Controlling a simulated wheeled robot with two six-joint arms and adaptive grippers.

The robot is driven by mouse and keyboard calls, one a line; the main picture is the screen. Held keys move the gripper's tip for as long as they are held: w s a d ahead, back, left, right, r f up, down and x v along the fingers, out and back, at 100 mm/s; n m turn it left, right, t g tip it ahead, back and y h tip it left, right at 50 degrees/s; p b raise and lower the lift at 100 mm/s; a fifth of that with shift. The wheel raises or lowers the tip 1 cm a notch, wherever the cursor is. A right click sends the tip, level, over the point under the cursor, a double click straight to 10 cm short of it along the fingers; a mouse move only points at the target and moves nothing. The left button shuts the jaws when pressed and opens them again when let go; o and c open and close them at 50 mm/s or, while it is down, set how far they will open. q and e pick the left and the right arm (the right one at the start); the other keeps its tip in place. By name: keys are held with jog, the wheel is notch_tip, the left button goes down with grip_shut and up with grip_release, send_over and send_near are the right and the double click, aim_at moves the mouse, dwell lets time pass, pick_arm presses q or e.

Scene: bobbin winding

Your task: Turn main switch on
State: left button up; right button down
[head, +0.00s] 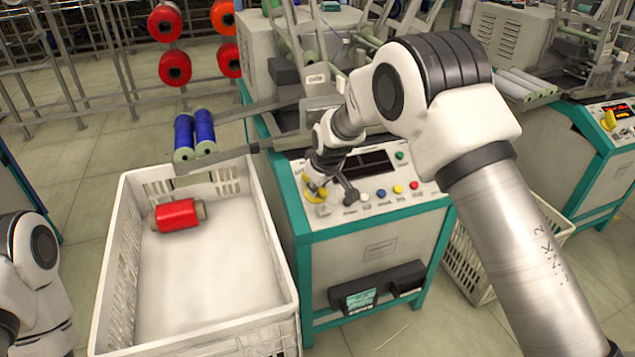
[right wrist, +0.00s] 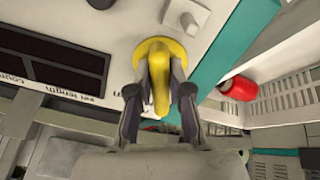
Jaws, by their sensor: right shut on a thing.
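The main switch is a yellow rotary knob on a round yellow base at the left end of the machine's control panel. In the head view the yellow switch (head: 316,190) is partly hidden by my right gripper (head: 318,178). In the right wrist view the yellow switch (right wrist: 158,80) stands between both fingers of my right gripper (right wrist: 160,88), which are shut on its handle. The panel's dark display (head: 367,163) looks unlit. My left gripper is not in view; only part of my left arm shows at the lower left.
A white crate (head: 112,270) with a red bobbin (head: 180,215) stands left of the machine. Two blue bobbins (head: 195,133) rest on a rail above it. Coloured buttons (head: 398,189) line the panel. A neighbouring machine (head: 610,120) with a lit red display stands at the right.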

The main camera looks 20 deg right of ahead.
jog(key=m+p, duration=0.1)
jog(key=p, duration=0.1)
jog(key=m+p, duration=0.1)
jog(key=m, duration=0.1)
jog(key=shift+r+p, duration=0.25)
jog(key=shift+p, duration=0.1)
jog(key=shift+m+p, duration=0.75)
jog(key=shift+m, duration=0.25)
jog(key=m+p, duration=0.1)
jog(key=m, duration=0.1)
jog(key=shift+f+m+p, duration=0.15)
jog(key=shift+m+p, duration=0.15)
jog(key=shift+d+f+m+p, duration=0.15)
jog(key=shift+m+p, duration=0.35)
jog(key=shift+m, duration=1.1)
jog(key=c, duration=1.1)
grip_release()
